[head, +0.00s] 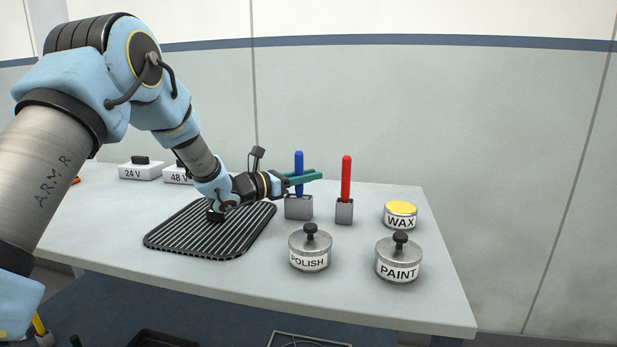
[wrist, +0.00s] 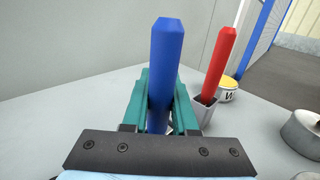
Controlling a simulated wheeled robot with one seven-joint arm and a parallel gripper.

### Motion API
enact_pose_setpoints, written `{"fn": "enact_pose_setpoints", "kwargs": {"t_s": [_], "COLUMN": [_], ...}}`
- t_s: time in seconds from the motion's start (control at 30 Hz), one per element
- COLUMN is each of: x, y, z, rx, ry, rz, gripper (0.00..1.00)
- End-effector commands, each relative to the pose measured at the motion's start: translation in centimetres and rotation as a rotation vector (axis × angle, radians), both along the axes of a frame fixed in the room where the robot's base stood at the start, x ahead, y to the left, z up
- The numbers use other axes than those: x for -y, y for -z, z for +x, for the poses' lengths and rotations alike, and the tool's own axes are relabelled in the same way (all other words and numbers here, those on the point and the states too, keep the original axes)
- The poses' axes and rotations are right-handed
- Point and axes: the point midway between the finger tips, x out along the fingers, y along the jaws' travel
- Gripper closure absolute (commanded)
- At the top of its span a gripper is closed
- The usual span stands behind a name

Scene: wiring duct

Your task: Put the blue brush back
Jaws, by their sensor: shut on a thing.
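The blue brush (head: 299,160) stands upright between the teal fingers of my gripper (head: 305,177), which is shut on its handle. In the wrist view the blue brush (wrist: 166,60) rises between the fingers (wrist: 160,100). In the head view its lower end meets a grey block holder (head: 298,208) on the table. I cannot tell whether it is seated fully in it; the fingers hide the base in the wrist view.
A red brush (head: 346,178) stands in a smaller grey holder (head: 344,211) just right. A black ribbed mat (head: 185,238) lies left, with the 24 V (head: 140,172) and 48 V (head: 178,178) boxes behind.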

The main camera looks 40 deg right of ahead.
Motion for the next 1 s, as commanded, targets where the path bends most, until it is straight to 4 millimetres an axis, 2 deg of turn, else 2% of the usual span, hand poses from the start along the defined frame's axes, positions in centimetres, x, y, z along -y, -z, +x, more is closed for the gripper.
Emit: {"fn": "enact_pose_setpoints", "kwargs": {"t_s": [0.37, 0.4, 0.67, 0.7, 1.0], "x": [0.01, 0.01, 0.00, 0.00, -0.35], "y": [0.54, 0.44, 0.43, 0.43, 0.51], "z": [-0.01, -0.01, 0.00, 0.00, 0.11], "rx": [0.000, 0.000, 0.000, 0.000, 0.000], "ry": [0.000, 0.000, 0.000, 0.000, -0.001], "rz": [0.000, 0.000, 0.000, 0.000, 0.001], "gripper": [1.00, 0.70, 0.41, 0.39, 0.39]}}
